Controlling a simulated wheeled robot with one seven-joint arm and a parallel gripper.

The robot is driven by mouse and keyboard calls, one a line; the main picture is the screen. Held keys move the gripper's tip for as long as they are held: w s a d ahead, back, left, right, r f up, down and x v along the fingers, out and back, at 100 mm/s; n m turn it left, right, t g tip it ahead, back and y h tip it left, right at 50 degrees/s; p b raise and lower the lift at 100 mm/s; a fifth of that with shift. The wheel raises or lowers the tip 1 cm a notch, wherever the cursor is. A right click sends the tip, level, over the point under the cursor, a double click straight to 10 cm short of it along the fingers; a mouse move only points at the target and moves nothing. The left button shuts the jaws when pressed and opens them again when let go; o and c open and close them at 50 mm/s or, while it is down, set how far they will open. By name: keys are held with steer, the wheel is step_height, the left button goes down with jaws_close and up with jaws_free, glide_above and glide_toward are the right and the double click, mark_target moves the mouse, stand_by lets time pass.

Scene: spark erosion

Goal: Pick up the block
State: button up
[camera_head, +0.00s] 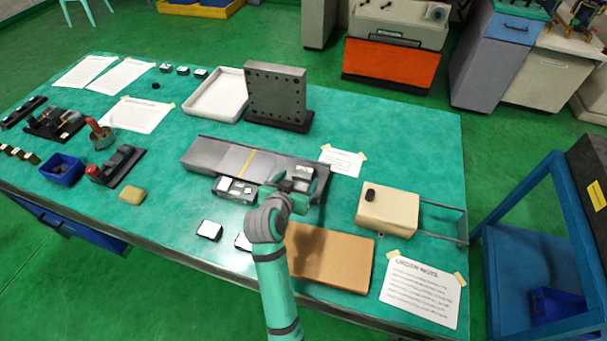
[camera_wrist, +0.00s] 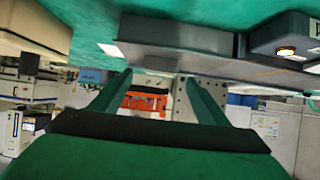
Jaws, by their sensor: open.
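My gripper (camera_head: 291,186) is over the right end of a long grey slab (camera_head: 216,155) with a yellow stripe. In the wrist view, its two green fingers (camera_wrist: 158,95) stand apart with nothing between them. That view is upside down, and the grey slab (camera_wrist: 175,36) shows beyond the fingertips. A small light-topped shape (camera_head: 303,173) shows right by the gripper; I cannot tell whether it is a block or part of my gripper. Two small dark, light-topped blocks lie at the front: one (camera_head: 209,230) is clear, the other (camera_head: 243,241) is partly hidden by my arm. Which block is meant is unclear.
A dark box with a display (camera_head: 234,189) sits at the slab's front edge. A tall drilled grey plate (camera_head: 276,93) and white tray (camera_head: 217,97) stand behind. A brown board (camera_head: 329,257) and beige box (camera_head: 388,209) lie right. A blue bin (camera_head: 62,170) is left.

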mark_target(302, 175)
steer(key=shift+x, duration=2.25)
steer(key=c, duration=1.7)
